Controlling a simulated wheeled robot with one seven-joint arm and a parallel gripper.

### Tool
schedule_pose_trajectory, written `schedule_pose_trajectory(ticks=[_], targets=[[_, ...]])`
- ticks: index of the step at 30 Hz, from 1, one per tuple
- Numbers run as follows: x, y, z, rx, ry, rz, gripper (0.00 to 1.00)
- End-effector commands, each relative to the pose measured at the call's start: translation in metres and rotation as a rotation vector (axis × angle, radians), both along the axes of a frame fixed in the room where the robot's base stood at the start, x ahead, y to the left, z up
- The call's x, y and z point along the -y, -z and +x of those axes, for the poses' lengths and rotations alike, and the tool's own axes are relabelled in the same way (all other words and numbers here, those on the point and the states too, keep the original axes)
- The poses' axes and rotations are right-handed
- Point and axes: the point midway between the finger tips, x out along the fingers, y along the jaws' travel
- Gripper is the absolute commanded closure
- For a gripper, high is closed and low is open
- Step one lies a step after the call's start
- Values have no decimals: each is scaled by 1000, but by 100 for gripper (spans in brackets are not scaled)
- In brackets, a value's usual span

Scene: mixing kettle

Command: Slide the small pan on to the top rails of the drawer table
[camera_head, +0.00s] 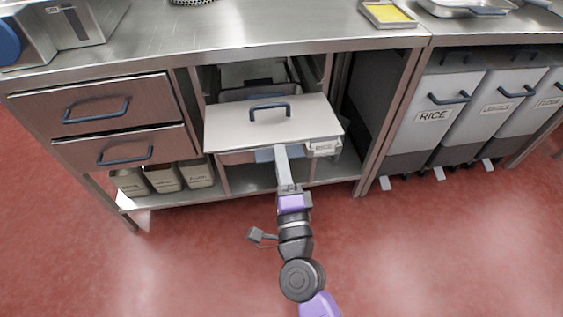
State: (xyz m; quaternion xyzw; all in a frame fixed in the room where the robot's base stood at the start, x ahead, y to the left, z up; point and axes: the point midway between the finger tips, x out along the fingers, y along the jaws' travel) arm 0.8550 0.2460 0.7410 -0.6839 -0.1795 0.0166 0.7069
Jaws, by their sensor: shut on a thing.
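The small pan (230,133) is a flat silver-grey lidded container with a blue handle (269,110) on top. It sits level at the opening of the drawer table's middle bay, its front part sticking out past the counter edge. My gripper (281,153) is at the pan's front edge, shut on the pan beside a blue part there. The fingertips are partly hidden by the lid's edge. The top rails (308,72) show in part at the side of the bay behind the pan. The pan hides the rest, so I cannot tell how far it rests on them.
Two drawers (100,105) are left of the bay, with labelled bins (163,178) below. A shelf (250,180) lies under the pan. An open compartment (372,85) and white bins (430,115) stand at the right. The red floor in front is clear.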

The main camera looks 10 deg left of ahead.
Motion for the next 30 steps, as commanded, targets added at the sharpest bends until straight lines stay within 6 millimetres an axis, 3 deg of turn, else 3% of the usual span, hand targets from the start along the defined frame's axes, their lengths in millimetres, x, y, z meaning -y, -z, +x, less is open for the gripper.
schedule_pose_trajectory(ticks=[30], targets=[[-1, -5, 5, 59, 3, 18, 100]])
